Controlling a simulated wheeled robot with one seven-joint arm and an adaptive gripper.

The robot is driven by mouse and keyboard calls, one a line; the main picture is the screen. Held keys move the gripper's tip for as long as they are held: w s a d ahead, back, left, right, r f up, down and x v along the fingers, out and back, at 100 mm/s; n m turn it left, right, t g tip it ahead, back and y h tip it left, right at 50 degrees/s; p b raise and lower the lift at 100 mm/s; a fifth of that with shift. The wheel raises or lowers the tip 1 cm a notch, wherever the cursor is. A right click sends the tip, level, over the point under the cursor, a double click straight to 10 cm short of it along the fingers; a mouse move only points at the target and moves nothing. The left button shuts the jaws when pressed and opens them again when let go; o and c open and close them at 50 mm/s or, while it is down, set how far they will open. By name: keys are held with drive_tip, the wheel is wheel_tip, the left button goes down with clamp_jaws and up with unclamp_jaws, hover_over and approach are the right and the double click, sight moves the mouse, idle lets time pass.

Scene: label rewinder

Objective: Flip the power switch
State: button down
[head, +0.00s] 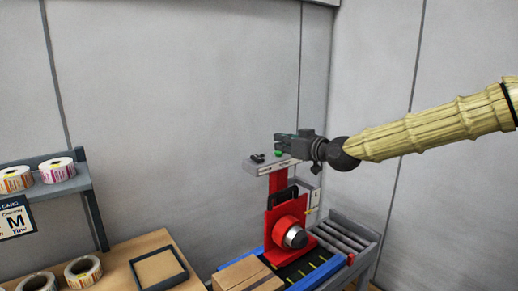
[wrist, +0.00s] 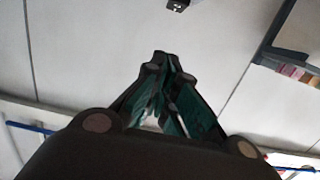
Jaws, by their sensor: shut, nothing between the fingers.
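A grey control box (head: 262,168) sits on top of a red machine post (head: 276,184) in the head view. A small black part that looks like a switch (head: 257,158) stands on its left end, and a green button (head: 278,153) is to its right. Which way the switch is set is too small to tell. My gripper (head: 277,139) points left, just above the box in the picture, with the black part below and left of its tips. Contact cannot be made out. In the wrist view, the fingers of my gripper (wrist: 161,60) are together and empty; the switch does not show clearly there.
The red machine has a silver-and-red round hub (head: 294,236) above a blue-edged conveyor with a cardboard box (head: 247,275). Grey rollers (head: 340,235) lie to the right. A shelf with label rolls (head: 57,170) and a wooden table (head: 145,246) stand left.

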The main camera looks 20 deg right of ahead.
drive_tip(key=p, duration=0.5)
hover_over(261, 159)
drive_tip(key=shift+f, duration=0.6)
drive_tip(key=shift+f+p, duration=0.7)
drive_tip(key=shift+f, duration=1.3)
drive_tip(key=shift+w, duration=0.1)
